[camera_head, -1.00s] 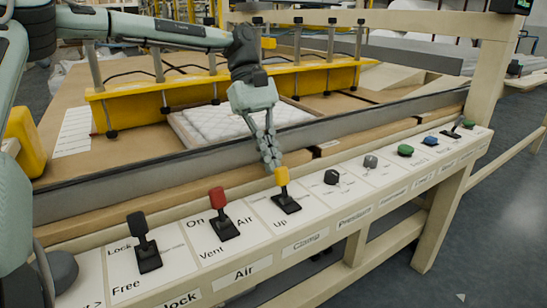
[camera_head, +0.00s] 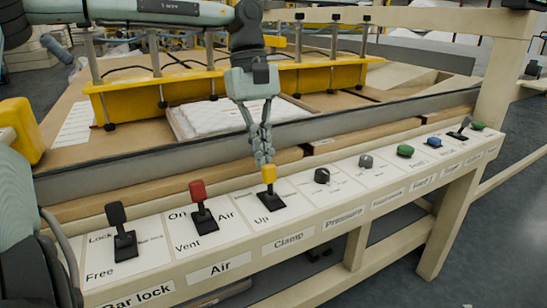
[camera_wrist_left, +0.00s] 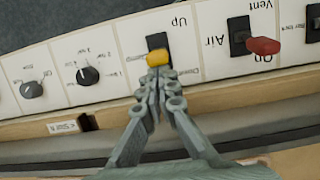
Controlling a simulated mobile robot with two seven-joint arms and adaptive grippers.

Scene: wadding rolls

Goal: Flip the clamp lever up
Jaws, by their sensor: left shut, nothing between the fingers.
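The clamp lever has a yellow knob (camera_head: 268,173) on a black base, on the panel section labelled "Clamp" with "Up" printed beside the base. The yellow knob also shows in the left wrist view (camera_wrist_left: 158,57). My left gripper (camera_head: 263,160) is shut and empty, pointing down with its fingertips right at the knob, on its far side. In the left wrist view the closed fingertips (camera_wrist_left: 157,72) overlap the knob's edge; whether they touch cannot be told. My right gripper is not in view.
A red air lever (camera_head: 198,190) and a black bar lock lever (camera_head: 117,216) stand left of the clamp lever. A black pressure knob (camera_head: 322,176) and green button (camera_head: 405,151) lie to its right. A grey rail (camera_head: 330,125) and yellow clamp bar (camera_head: 200,88) run behind.

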